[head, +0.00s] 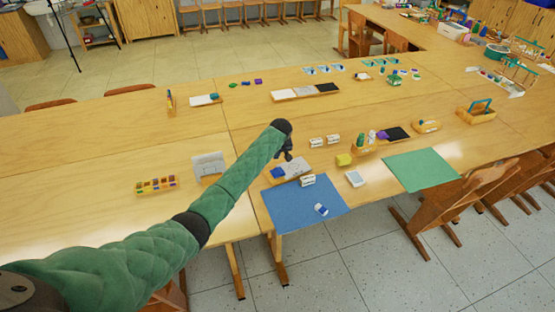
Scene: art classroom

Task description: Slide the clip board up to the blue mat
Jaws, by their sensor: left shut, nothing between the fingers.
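The blue mat (290,212) lies flat at the near edge of the table, with a small blue-and-white item on its right part. A small wood-edged board with a pale sheet and a blue patch, which looks like the clip board (293,168), lies at the mat's far edge. I cannot tell whether the two touch. My left gripper (287,156) is shut and empty, pointing down just above the far side of this board. The arm hides part of the table to its left. My right gripper is not in view.
A small white block (307,180) stands at the mat's far edge. A yellow block (344,160) and a pale box (355,178) are to the right, before a green mat (422,170). A wooden stand with a card (208,165) is left of the arm.

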